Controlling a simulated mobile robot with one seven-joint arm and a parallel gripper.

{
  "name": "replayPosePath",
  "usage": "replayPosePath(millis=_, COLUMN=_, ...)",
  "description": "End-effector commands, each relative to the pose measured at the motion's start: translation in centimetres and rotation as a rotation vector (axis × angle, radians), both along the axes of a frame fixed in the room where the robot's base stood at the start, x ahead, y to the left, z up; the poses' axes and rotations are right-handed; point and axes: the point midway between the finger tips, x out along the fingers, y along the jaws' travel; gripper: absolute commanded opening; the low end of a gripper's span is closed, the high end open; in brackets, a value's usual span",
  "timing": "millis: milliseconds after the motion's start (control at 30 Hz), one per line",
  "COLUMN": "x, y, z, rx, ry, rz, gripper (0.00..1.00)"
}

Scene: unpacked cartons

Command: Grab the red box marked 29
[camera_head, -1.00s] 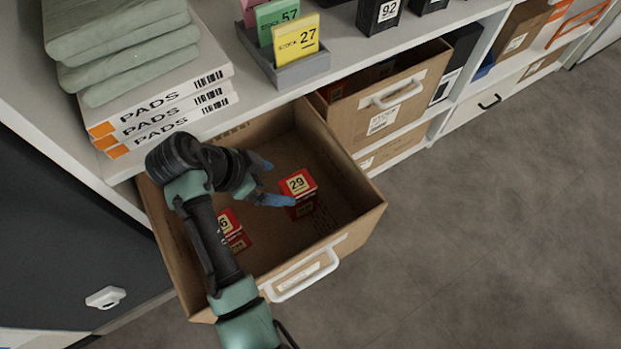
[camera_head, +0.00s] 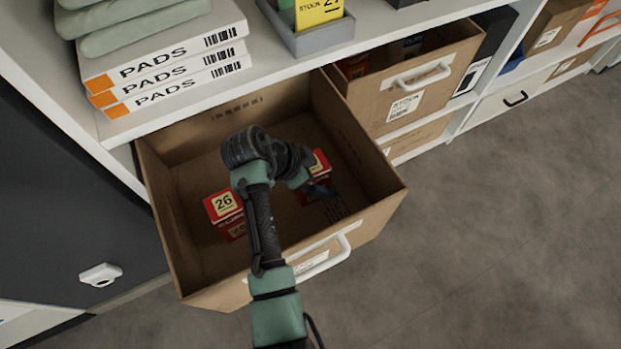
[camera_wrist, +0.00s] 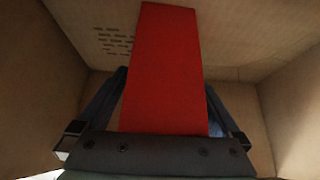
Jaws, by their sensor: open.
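The red box marked 29 (camera_head: 320,163) stands in the open cardboard drawer, mostly hidden behind my arm in the head view; its number is covered now. In the wrist view the red box (camera_wrist: 168,70) shows as a plain red face between the fingers. My gripper (camera_wrist: 168,102) is open, with one finger on each side of the box. Whether the fingers touch it I cannot tell. In the head view my gripper (camera_head: 318,188) is low in the drawer at the box.
A red box marked 26 (camera_head: 224,204) stands to the left in the same drawer. The drawer (camera_head: 370,212) has cardboard walls close around my arm and a white front handle (camera_head: 318,262). Above the back is a shelf (camera_head: 270,66) with PADS boxes (camera_head: 170,72) and a grey tray (camera_head: 322,38).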

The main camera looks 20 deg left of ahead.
Motion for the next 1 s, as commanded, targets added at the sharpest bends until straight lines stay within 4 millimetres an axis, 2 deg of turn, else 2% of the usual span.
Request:
replayPosePath(millis=167, x=0.04, y=0.02, z=0.04, rx=0.0, ry=0.0, rz=0.001, gripper=1.0)
replayPosePath(millis=200, x=0.05, y=0.03, z=0.04, rx=0.0, ry=0.0, rz=0.001, gripper=0.96)
replayPosePath(millis=733, x=-0.01, y=0.04, z=0.01, rx=0.001, ry=0.001, rz=0.001, gripper=0.01)
replayPosePath(millis=1000, x=0.03, y=0.07, z=0.38, rx=0.001, ry=-0.001, rz=0.001, gripper=0.0)
